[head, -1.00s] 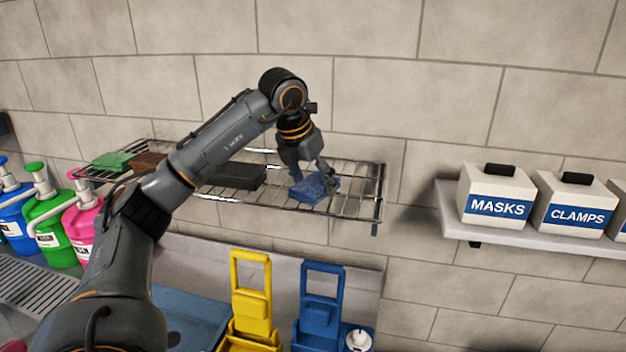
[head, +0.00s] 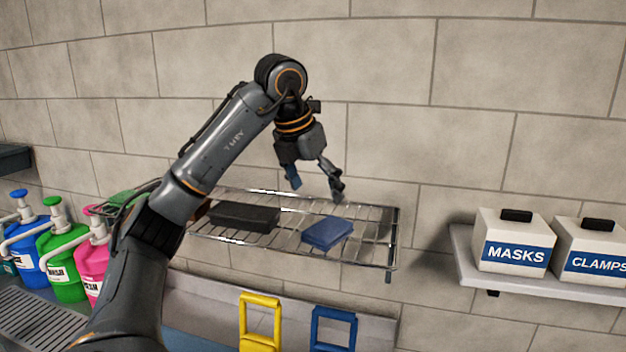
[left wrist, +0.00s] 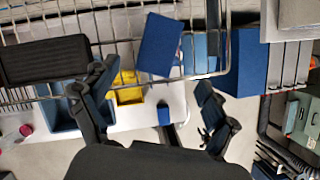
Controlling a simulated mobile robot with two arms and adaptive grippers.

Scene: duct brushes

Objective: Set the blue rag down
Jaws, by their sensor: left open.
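The blue rag (head: 327,233) lies flat, as a folded pad, on the wire rack (head: 372,262) near its right end. It also shows in the left wrist view (left wrist: 160,45), ahead of the fingers. My left gripper (head: 316,190) is open and empty, above the rag and apart from it. Its spread fingers also show in the left wrist view (left wrist: 156,80). My right gripper is in neither view.
A dark block (head: 245,215) lies left of the rag on the rack, and a green pad (head: 128,199) is further left. White boxes marked MASKS (head: 513,242) and CLAMPS (head: 590,250) stand on a shelf at right. Pump bottles (head: 64,252) stand at lower left.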

